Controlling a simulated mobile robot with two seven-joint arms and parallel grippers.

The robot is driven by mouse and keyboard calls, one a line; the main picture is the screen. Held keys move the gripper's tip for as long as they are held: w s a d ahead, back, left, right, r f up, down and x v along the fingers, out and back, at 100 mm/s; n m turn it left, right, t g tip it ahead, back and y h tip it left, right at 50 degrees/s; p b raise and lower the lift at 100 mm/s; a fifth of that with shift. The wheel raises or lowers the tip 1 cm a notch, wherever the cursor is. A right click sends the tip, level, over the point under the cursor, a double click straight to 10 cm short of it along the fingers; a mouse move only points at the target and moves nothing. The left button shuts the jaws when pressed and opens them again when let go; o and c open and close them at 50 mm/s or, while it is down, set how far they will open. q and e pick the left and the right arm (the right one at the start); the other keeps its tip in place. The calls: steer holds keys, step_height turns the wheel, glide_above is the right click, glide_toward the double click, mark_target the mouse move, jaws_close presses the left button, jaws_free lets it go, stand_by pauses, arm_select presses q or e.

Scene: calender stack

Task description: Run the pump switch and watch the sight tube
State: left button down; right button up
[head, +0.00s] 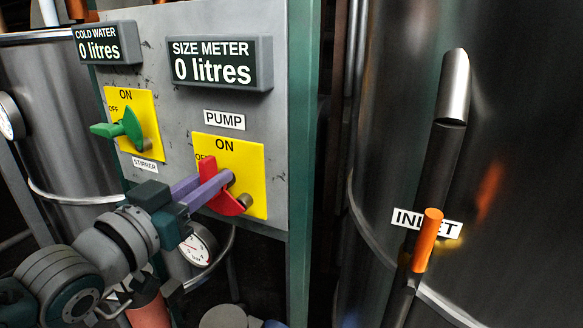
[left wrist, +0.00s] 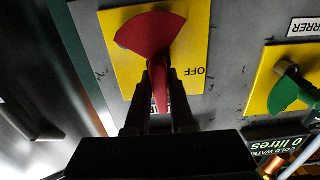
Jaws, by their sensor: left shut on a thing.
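The pump switch has a red handle (head: 232,206) on a yellow plate (head: 256,160) under the PUMP label. My left gripper (head: 214,186) is shut on this handle. In the left wrist view the red handle (left wrist: 150,32) has its narrow end between the fingers, which hide part of the plate. That view is upside down, and the narrow end lies toward partly hidden lettering, away from OFF. In the head view the handle covers part of the OFF lettering. The size meter (head: 221,64) reads 0 litres. I cannot pick out a sight tube with certainty.
A green stirrer switch (head: 122,129) sits left of the pump switch. The cold water meter (head: 106,43) above it reads 0 litres. A round gauge (head: 196,249) is below the panel. At right, an orange handle (head: 427,240) stands before the INLET label on a dark metal tank (head: 525,130).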

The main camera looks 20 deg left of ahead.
arm_select(q)
steer(key=c, duration=0.8)
jaws_free()
steer(key=s, duration=1)
steer(key=shift+a+b, duration=0.3)
steer(key=shift+a, duration=0.1)
stand_by(5.4)
